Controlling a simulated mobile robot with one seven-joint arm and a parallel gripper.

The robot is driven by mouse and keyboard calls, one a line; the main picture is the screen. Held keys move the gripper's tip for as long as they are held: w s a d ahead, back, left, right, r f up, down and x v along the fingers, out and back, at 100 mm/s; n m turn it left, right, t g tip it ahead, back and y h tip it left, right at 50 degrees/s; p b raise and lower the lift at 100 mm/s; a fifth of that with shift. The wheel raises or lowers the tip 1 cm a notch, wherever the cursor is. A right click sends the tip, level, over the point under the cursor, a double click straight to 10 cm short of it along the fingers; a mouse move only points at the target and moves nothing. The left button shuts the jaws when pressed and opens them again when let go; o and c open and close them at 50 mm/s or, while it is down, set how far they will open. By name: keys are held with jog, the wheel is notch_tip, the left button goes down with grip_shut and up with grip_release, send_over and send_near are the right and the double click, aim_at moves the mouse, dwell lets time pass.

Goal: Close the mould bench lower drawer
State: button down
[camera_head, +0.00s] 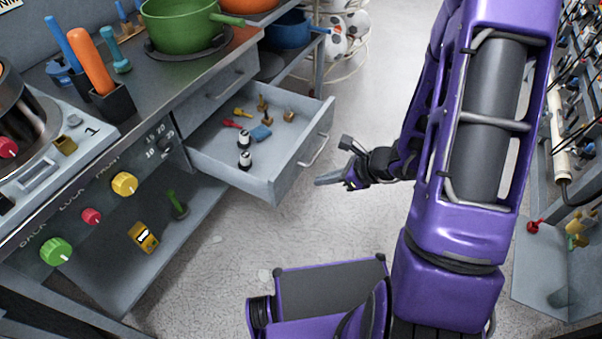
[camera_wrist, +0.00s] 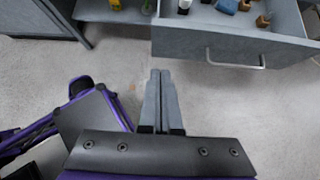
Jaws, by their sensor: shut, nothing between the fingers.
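The lower drawer (camera_head: 283,176) of the mould bench is pulled well out in the head view. Its front panel faces right, with a bar handle (camera_head: 314,152) on it. In the wrist view the drawer front (camera_wrist: 205,45) spans the top right, with its handle (camera_wrist: 236,60) below the rim. My gripper (camera_head: 318,181) is shut and empty, just right of the drawer's near front corner and apart from it. In the wrist view its fingertips (camera_wrist: 160,73) lie together below the left part of the drawer front, left of the handle.
Small fittings (camera_head: 262,132) lie in the drawer. The upper drawer (camera_head: 217,92) is shut. A lower shelf (camera_head: 150,270) holds a yellow item (camera_head: 143,238). A green pot (camera_head: 180,25) stands on the bench top. The floor (camera_head: 230,240) before the drawer is clear. A rack stands at right.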

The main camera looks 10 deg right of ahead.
aim_at(278, 182)
jog(key=x, duration=0.4)
jog(key=a+r+b+x, duration=0.1)
jog(key=x, duration=0.3)
jog(key=w+b+x, duration=0.1)
jog(key=x, duration=0.3)
jog(key=shift+a+r, duration=0.2)
jog(key=shift+r, duration=0.2)
jog(key=shift+w+a, duration=0.25)
jog(key=shift+a, duration=0.05)
